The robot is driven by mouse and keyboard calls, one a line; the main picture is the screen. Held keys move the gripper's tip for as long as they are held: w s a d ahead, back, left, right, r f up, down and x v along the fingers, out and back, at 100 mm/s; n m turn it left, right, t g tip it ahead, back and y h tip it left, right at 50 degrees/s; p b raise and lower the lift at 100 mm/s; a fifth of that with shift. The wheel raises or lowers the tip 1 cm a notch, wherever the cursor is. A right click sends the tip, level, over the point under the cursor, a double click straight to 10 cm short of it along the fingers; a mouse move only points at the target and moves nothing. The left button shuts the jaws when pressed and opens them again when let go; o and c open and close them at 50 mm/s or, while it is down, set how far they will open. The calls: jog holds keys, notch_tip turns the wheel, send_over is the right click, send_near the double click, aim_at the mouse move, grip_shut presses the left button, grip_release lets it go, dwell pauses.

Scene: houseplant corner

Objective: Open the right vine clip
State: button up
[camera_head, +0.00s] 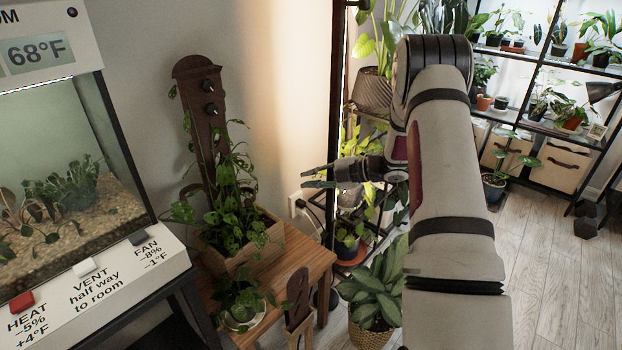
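A dark brown wooden board (196,130) stands upright against the wall behind a leafy vine (236,200) in a wooden planter box (240,252). Two small dark fittings, one above the other, sit on the board: an upper one (207,86) and a lower one (210,109). They may be vine clips; I cannot tell which is the right one or whether either is open. Leaves hide much of the lower board. My gripper (308,176) is right of the vine, pointing left, with its fingers apart and nothing between them. It is clear of the board.
The planter stands on a wooden table (309,262) with a small potted plant (241,301) and a wooden holder (298,300). A glass terrarium (60,170) with buttons fills the left. A plant shelf (345,120) stands behind my arm. Open floor (545,270) lies at right.

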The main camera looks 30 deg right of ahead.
jog(key=shift+d, duration=0.1)
jog(key=v, duration=1.2)
jog(key=shift+f, duration=0.1)
